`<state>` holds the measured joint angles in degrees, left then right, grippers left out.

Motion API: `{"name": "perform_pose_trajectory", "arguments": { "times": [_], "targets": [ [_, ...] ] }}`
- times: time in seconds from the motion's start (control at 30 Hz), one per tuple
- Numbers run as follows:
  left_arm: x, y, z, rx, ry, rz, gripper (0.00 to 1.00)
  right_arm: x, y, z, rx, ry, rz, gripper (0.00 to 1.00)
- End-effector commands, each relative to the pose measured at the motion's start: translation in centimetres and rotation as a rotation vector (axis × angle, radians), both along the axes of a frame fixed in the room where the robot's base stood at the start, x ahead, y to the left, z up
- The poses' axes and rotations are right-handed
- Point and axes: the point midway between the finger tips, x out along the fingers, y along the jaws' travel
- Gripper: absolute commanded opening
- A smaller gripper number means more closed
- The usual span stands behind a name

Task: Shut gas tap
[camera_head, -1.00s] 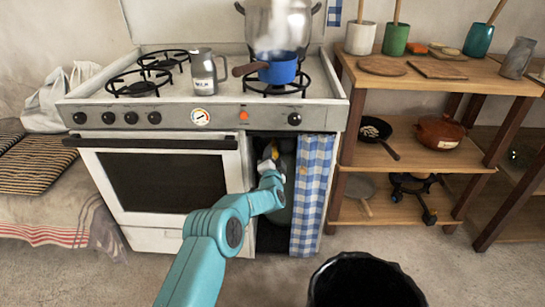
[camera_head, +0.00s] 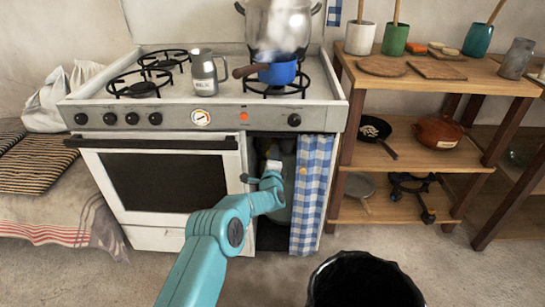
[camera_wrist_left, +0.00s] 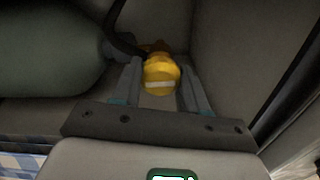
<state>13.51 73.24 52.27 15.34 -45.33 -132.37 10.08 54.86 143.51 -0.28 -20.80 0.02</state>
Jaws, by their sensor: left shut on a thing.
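The gas tap is a yellow knob with a pale band, and it shows in the left wrist view (camera_wrist_left: 162,76) between the two fingers. My left gripper (camera_wrist_left: 160,90) is shut on this knob. In the head view my left gripper (camera_head: 268,172) reaches into the open compartment beside the oven, and the knob cannot be made out there. The grey-green gas cylinder (camera_wrist_left: 50,48) fills the left of the wrist view, next to the knob. A dark hose (camera_wrist_left: 115,25) runs by it. My right gripper is not in view.
A blue checked curtain (camera_head: 313,190) hangs right of the compartment, and the oven door (camera_head: 165,180) is on its left. A steaming blue pot (camera_head: 280,70) and a grey mug (camera_head: 204,72) stand on the stove above. A black bin (camera_head: 365,282) stands in front.

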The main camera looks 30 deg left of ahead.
Motion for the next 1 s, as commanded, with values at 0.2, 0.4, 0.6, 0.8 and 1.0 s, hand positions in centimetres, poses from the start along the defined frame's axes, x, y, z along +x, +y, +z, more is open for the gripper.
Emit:
{"name": "perform_pose_trajectory", "arguments": {
  "times": [0.2, 0.4, 0.6, 0.8, 1.0],
  "targets": [
    [0.15, -0.4, 0.17, 0.055, 0.024, -0.008, 0.13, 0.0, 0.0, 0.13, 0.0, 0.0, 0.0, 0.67],
    [0.15, -0.42, 0.12, 0.07, 0.032, -0.009, 0.13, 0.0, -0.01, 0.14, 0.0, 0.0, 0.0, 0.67],
    [0.15, -0.45, 0.09, 0.072, 0.033, -0.009, 0.13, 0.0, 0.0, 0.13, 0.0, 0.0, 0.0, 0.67],
    [0.13, -0.43, 0.05, 0.071, 0.033, -0.008, 0.69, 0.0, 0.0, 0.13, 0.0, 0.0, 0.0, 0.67],
    [0.07, -0.23, 0.0, 0.068, 0.033, -0.005, 0.69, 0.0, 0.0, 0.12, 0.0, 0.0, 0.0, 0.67]
  ]
}}
